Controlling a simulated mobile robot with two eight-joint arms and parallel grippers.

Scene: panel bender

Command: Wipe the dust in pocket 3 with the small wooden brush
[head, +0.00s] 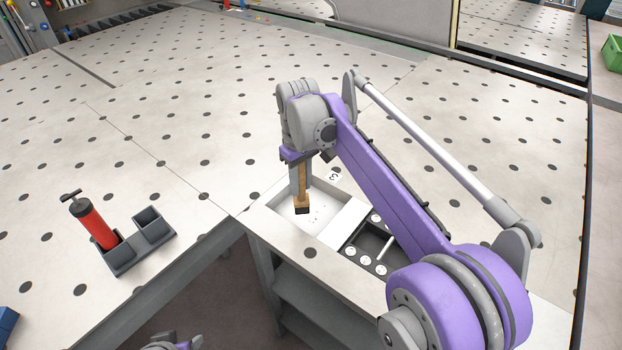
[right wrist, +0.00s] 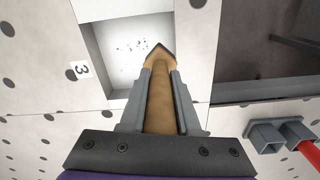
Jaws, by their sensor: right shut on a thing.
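My right gripper (head: 301,176) is shut on the small wooden brush (head: 303,193), which points down into pocket 3 with its dark bristles low. In the right wrist view the brush (right wrist: 160,95) lies between both fingers (right wrist: 160,108), its tip over the pocket's edge area. Pocket 3 (head: 284,203) is a white shallow recess with a "3" label (head: 333,176) beside it. Dark dust specks (head: 318,213) lie on its floor, and they also show in the right wrist view (right wrist: 130,45). I cannot tell whether the bristles touch the floor. My left gripper's jaws are not shown.
A black tray (head: 363,238) with several white discs and a white rod lies right of the pocket. A red-bodied tool (head: 95,224) stands in a grey two-cup holder (head: 125,257) at the left. The perforated table (head: 190,120) behind is mostly clear.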

